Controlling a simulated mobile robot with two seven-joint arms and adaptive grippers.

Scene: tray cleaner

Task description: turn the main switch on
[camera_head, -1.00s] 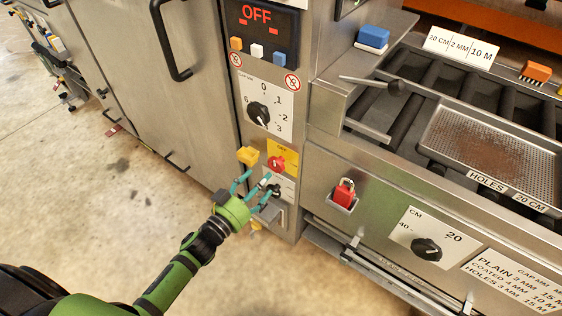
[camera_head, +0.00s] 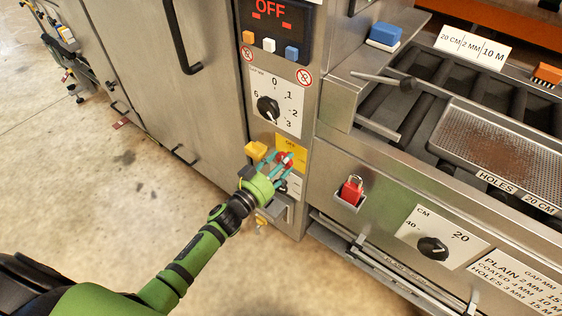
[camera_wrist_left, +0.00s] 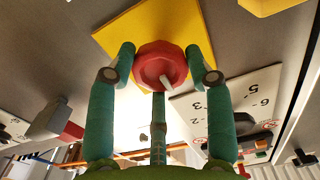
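The main switch is a round red knob (camera_head: 285,159) on a yellow plate (camera_head: 291,146) on the machine's front. In the left wrist view the red knob (camera_wrist_left: 155,62) shows a white pointer mark, with the yellow plate (camera_wrist_left: 130,30) behind it. My left gripper (camera_head: 279,167) is at the knob, its teal fingers partly covering it in the head view. In the left wrist view the left gripper (camera_wrist_left: 160,62) has a fingertip on each side of the knob and a third finger in front of it. The fingers look open; contact is unclear. My right gripper is out of view.
A display (camera_head: 273,22) above reads OFF. A black dial (camera_head: 268,109) sits above the switch, and a yellow block (camera_head: 256,150) sticks out just left of it. A red padlock-like part (camera_head: 351,191) is to the right. Open floor lies left.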

